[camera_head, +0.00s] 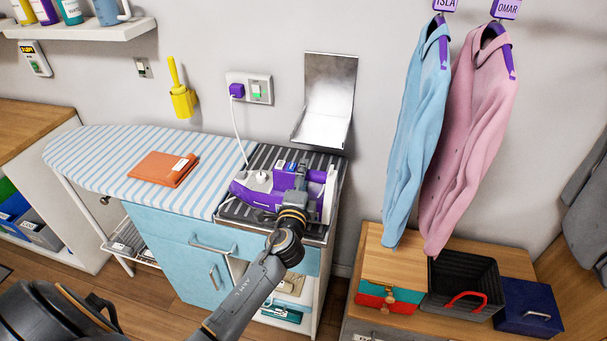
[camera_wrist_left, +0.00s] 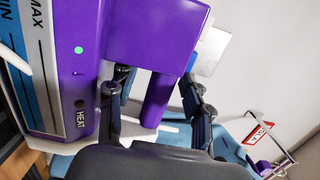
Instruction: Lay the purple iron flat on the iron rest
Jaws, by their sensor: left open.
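The purple iron (camera_head: 252,190) is at the dark striped iron rest (camera_head: 234,211), at the right end of the ironing surface. A pale upright edge shows at its right side; my gripper hides its middle, and I cannot tell whether it lies flat. My left gripper (camera_head: 298,180) is open at the iron. In the left wrist view the iron (camera_wrist_left: 150,35) fills the upper left, with its HEAT mark and a green light. There the fingers of my left gripper (camera_wrist_left: 152,88) stand on either side of a purple bar of it. My right gripper is not in view.
An orange folded cloth (camera_head: 164,168) lies on the striped ironing board (camera_head: 110,160). A cord runs up to the wall socket (camera_head: 250,88). A metal plate (camera_head: 328,95) is on the wall behind. Blue and pink shirts (camera_head: 470,130) hang at the right above a wooden cabinet (camera_head: 385,258).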

